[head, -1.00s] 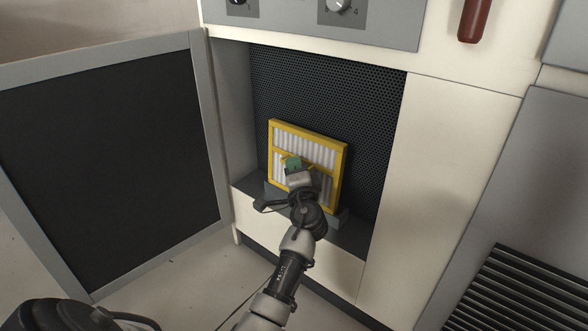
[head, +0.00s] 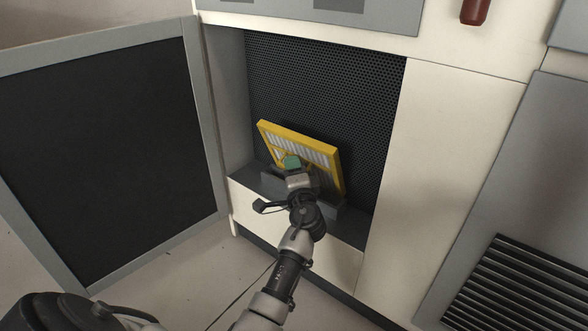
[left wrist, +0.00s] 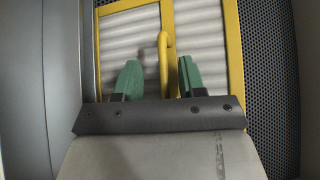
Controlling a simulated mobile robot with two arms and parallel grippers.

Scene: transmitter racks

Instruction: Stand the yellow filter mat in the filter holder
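The yellow filter mat (head: 325,160), a yellow frame with white pleats, is in the recess and tilted, its top leaning out toward me. Its lower edge is at the grey filter holder (head: 336,207) on the recess floor; my gripper hides much of that edge, so I cannot tell how it is seated. My left gripper (head: 291,163) is in front of the mat. In the left wrist view its green fingers (left wrist: 160,80) are apart, one on each side of the mat's yellow handle (left wrist: 165,55), with a gap visible on the left. My right gripper is not in view.
A black mesh panel (head: 365,115) backs the recess. The open cabinet door (head: 110,140) with its grey frame stands at the left. A white cabinet panel (head: 450,150) and a louvred grey panel (head: 510,290) are at the right. A red handle (head: 474,10) hangs above.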

